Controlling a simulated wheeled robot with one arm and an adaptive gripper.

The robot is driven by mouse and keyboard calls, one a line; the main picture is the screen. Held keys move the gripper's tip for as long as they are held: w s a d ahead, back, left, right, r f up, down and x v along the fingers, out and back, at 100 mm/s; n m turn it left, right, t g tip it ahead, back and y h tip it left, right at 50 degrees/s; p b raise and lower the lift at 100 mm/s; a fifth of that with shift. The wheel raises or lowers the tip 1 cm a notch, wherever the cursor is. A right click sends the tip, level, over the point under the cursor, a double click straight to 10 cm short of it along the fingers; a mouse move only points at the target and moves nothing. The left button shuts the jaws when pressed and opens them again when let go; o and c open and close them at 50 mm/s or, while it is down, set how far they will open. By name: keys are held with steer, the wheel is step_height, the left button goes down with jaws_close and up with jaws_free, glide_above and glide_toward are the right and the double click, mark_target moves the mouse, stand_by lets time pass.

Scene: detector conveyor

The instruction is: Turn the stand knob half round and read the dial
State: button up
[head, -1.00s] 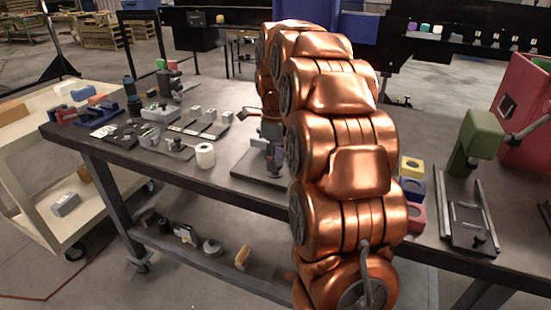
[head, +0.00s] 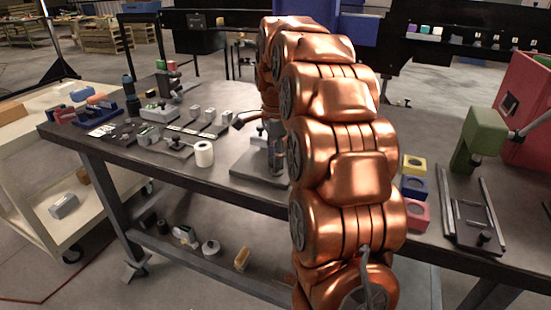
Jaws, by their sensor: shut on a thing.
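The stand stands at the middle of the bench, on a flat grey base plate (head: 250,172) with a short upright part (head: 276,160). My copper arm covers its right side. My gripper (head: 268,118) is at the top of the stand, small and partly hidden behind the arm. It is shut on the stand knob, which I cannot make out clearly. A dark piece (head: 240,121) sticks out to the left at gripper height. It may be the dial, but no face or reading can be seen.
A white roll (head: 204,154) stands left of the base plate. Several small blocks and fixtures cover the bench's left part. Yellow (head: 414,165), blue (head: 413,188) and pink (head: 416,214) blocks and a green-headed stand (head: 484,132) are to the right of my arm.

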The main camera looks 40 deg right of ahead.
steer(key=n, duration=0.3)
steer(key=shift+n, duration=0.4)
steer(key=n, duration=0.3)
steer(key=shift+n+b, duration=0.3)
steer(key=shift+b, duration=0.05)
steer(key=n, duration=1)
steer(key=shift+r+p, duration=0.1)
steer(key=shift+p, duration=0.3)
steer(key=n+p, duration=0.1)
steer(key=n, duration=0.2)
steer(key=shift+n, duration=0.3)
steer(key=n+p, duration=0.1)
steer(key=n, duration=0.4)
steer(key=shift+n, duration=0.4)
steer(key=shift+p, duration=0.3)
steer(key=o, duration=1.1)
steer(key=shift+o, duration=0.2)
